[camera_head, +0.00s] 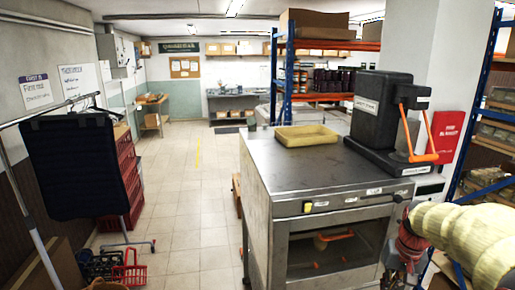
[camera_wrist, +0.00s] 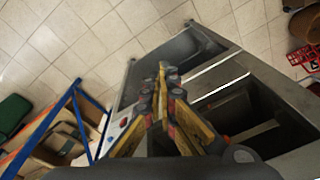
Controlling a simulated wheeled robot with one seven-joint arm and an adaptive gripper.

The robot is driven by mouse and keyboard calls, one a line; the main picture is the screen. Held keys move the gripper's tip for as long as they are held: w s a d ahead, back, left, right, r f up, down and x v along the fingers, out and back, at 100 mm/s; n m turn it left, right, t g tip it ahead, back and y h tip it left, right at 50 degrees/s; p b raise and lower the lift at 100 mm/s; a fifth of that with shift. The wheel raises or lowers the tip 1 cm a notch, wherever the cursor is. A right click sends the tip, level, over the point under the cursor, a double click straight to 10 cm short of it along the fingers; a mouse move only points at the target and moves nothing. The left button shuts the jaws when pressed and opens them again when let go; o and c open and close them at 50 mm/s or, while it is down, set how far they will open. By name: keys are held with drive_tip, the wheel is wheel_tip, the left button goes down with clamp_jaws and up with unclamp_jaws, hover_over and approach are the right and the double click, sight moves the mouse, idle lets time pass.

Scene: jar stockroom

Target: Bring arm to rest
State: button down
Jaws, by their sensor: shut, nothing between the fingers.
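My arm (camera_head: 465,240) reaches in from the right edge in the head view, in a pale yellow cover. It is beside the right front of the steel cabinet (camera_head: 335,165). In the wrist view my gripper (camera_wrist: 164,80) has its yellow and dark fingers drawn together, with nothing held. The fingers overlap the cabinet in that picture; I cannot tell the gap between them. In the head view the fingertips are not clearly visible.
A tan tray (camera_head: 306,136) and a black machine (camera_head: 375,120) with an orange handle stand on the cabinet top. A blue-framed shelf (camera_head: 480,125) is at the right. A garment rack (camera_head: 75,165) and red crates (camera_head: 128,185) stand left. Tiled floor (camera_head: 190,190) between is mostly clear.

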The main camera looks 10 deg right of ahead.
drive_tip(key=s+a+n+t+b, duration=0.2)
drive_tip(key=s+a+b, duration=0.2)
drive_tip(key=s+a, duration=0.5)
drive_tip(key=s+a+f+n+t+b, duration=0.1)
drive_tip(key=s+a+n+t+b, duration=0.1)
drive_tip(key=s+a, duration=0.7)
drive_tip(key=a+n+b, duration=0.1)
drive_tip(key=a+b, duration=0.1)
drive_tip(key=a, duration=0.3)
drive_tip(key=shift+s, duration=0.25)
